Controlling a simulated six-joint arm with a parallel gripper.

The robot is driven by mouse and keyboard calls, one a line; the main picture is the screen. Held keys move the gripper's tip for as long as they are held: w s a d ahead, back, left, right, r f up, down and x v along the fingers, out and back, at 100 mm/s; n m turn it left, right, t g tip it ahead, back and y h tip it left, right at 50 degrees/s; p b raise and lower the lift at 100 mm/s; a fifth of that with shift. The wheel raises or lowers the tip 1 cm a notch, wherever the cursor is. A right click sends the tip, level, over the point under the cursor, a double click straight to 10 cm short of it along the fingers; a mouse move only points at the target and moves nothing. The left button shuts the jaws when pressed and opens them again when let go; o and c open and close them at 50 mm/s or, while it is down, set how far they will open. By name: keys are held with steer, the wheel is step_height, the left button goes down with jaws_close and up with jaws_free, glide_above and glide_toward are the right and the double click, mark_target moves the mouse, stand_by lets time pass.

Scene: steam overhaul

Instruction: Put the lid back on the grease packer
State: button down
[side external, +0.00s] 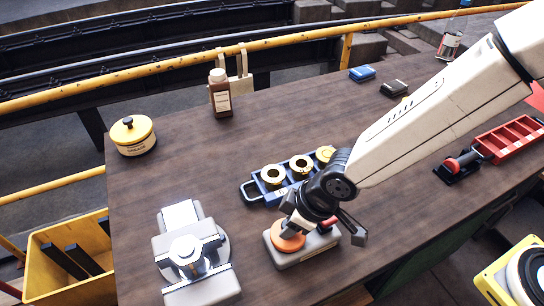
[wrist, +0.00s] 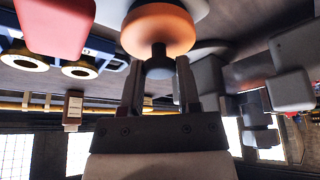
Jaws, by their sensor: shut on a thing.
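An orange, disc-shaped lid (side external: 287,240) with a dark knob is at the left part of a low grey block-shaped body (side external: 318,246), which looks like the grease packer. The wrist view shows the lid (wrist: 158,28) and its knob close up, between my fingers. My gripper (wrist: 160,75) is shut on the knob. In the side view my gripper (side external: 300,221) points down over the grey body and partly covers the lid. A pale surface shows beyond the lid in the wrist view. I cannot tell whether the lid touches or is seated.
A grey and white device (side external: 190,258) stands to the left. A blue tray (side external: 256,194) with brass rings lies behind my gripper. A yellow lidded pot (side external: 133,139), a brown bottle (side external: 220,97) and a red tray (side external: 508,139) stand farther off. The table between the pot and the blue tray is clear.

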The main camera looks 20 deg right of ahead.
stand_by(0.4)
jaws_free()
steer(key=shift+r, duration=0.2)
steer(key=shift+r, duration=3.3)
jaws_close()
